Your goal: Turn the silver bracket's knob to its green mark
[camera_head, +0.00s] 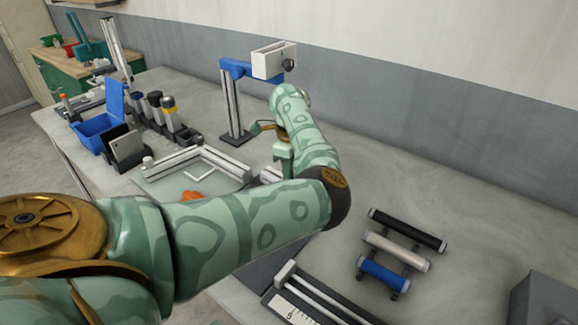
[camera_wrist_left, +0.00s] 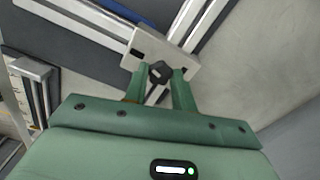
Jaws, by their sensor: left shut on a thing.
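The silver bracket (camera_wrist_left: 175,52) shows in the left wrist view as a pale plate with a small dark slot, set at a slant. Its dark knob (camera_wrist_left: 160,71) sits between the two green fingers of my left gripper (camera_wrist_left: 160,86), which is shut on it. In the head view my left gripper (camera_head: 282,158) points down beside the frame on the table, and its fingertips and the knob are hidden. A small pale part, probably the bracket (camera_head: 268,175), shows there. I cannot see the green mark in either view. My right gripper is not in view.
A blue-armed stand (camera_head: 234,95) with a white box (camera_head: 273,60) rises behind my wrist. A white-railed frame (camera_head: 195,160) lies left of the gripper. A blue bin (camera_head: 97,130) is farther left. A rack of rollers (camera_head: 395,250) and a ruled rail (camera_head: 315,300) lie at the right.

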